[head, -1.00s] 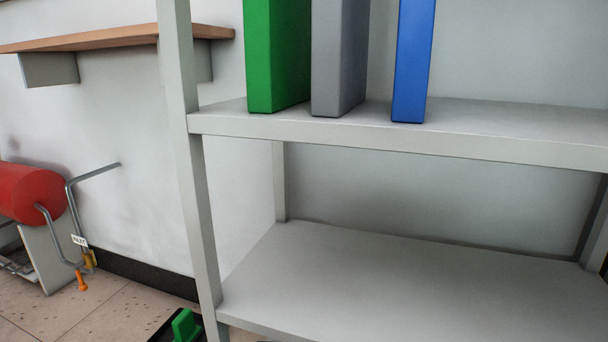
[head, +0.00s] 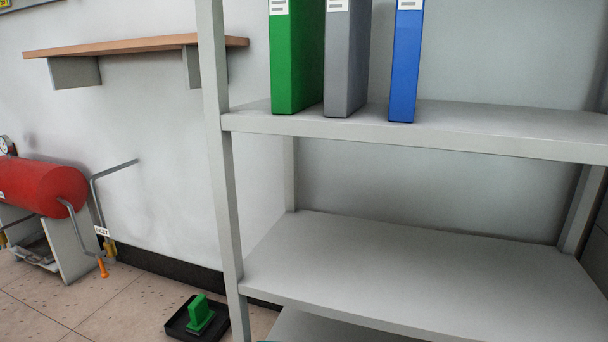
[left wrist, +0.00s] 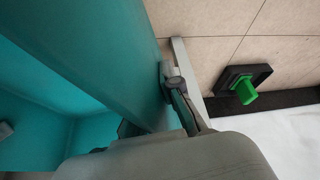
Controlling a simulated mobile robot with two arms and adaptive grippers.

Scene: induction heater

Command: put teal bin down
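The teal bin (left wrist: 95,55) fills the left side of the left wrist view, close to the camera. Its lighter inside shows at the lower left. My left gripper (left wrist: 158,112) is at the bin's wall, with one dark finger against the outer face and the other mostly hidden behind the wall. It appears shut on that wall. The head view shows neither the bin nor my grippers. My right gripper is in no view.
A grey shelf rack has a bare middle shelf (head: 400,265). Green (head: 297,60), grey (head: 346,65) and blue (head: 406,70) binders stand on the shelf above. A black tray (head: 176,328) with a green object (head: 200,312) lies on the floor beside the rack. A red tank (head: 45,188) is at left.

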